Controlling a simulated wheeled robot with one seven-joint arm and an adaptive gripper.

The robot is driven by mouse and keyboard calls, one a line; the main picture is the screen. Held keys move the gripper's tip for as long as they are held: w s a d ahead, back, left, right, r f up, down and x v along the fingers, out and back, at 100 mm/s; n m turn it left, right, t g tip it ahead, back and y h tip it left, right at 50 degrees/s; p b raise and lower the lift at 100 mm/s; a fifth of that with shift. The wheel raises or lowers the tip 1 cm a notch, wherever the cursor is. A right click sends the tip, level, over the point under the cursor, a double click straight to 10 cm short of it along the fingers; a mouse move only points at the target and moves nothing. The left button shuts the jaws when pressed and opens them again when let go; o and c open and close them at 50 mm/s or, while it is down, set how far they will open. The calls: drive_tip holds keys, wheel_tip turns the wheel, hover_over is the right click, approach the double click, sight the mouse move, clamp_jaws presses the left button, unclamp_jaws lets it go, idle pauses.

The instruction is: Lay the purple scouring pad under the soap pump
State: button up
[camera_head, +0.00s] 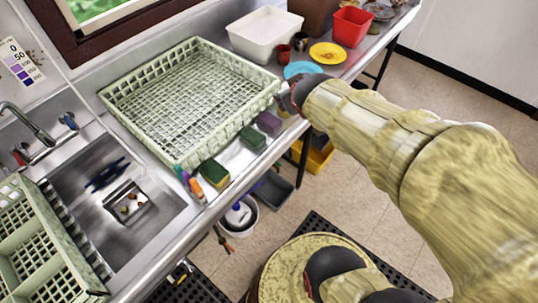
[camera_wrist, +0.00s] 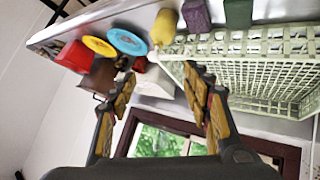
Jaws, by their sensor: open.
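The purple scouring pad (camera_head: 269,123) lies on the counter's front strip, beside the green rack; it also shows at the top of the wrist view (camera_wrist: 196,15). A yellow, rounded upright object (camera_wrist: 163,27) stands close to the pad in the wrist view; I cannot tell whether it is the soap pump. In the head view my arm's end is just right of the pad, hiding part of the counter there.
A green pad (camera_head: 252,138) and a yellow-green sponge (camera_head: 214,173) lie left of the purple pad. The dish rack (camera_head: 135,121) fills the counter behind them. A blue plate (camera_head: 302,70), yellow plate (camera_head: 327,54) and white tub (camera_head: 251,48) stand beyond. The sink (camera_head: 75,191) is left.

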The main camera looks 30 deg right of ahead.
drive_tip(key=s+a+r+g+y, duration=0.1)
drive_tip(key=s+a+g+y, duration=0.2)
drive_tip(key=s+a, duration=1.2)
drive_tip(key=shift+s+a+y, duration=0.2)
drive_tip(key=shift+a+y, duration=0.4)
drive_tip(key=shift+a, duration=0.25)
